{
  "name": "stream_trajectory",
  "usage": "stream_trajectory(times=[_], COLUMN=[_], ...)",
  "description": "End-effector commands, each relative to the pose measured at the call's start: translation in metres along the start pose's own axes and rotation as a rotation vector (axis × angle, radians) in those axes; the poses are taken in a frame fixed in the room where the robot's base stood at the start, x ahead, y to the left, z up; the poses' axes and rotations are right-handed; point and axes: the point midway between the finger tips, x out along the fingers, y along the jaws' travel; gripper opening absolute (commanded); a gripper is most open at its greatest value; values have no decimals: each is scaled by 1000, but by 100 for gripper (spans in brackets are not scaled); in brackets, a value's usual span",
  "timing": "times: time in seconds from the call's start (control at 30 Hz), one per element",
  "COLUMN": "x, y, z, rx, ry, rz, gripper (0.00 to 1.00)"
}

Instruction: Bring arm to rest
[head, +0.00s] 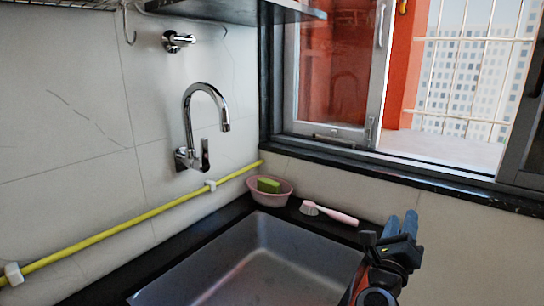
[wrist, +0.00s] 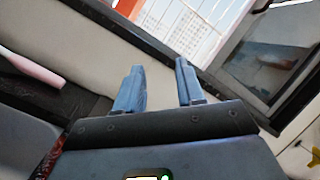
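My gripper (head: 401,224) is at the lower right of the head view, beyond the sink's right side and in front of the wall below the window. Its blue fingers point up. In the wrist view my gripper (wrist: 159,67) shows its two fingers apart with only the pale wall and window edge between them, so it is open and empty. It touches nothing that I can see. No waterpot shows in either view. Most of my arm is out of the picture.
A steel sink (head: 240,262) lies ahead, with a chrome tap (head: 205,110) on the left wall. A pink bowl (head: 270,196) with a green sponge (head: 268,185) and a pink brush (head: 330,214) are behind the sink. The window (head: 335,70) is partly open.

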Motion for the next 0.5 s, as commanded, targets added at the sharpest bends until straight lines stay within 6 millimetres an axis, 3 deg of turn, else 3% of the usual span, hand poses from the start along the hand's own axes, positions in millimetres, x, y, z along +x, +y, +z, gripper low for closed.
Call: stream_trajectory(times=[0.03,0.2,0.5], x=[-17,-70,-176], y=[-6,-25,-62], z=[-18,-57,-107], rx=[-95,-399,-903], ry=[-26,-123,-294], rz=[6,26,86], gripper=[38,38,38])
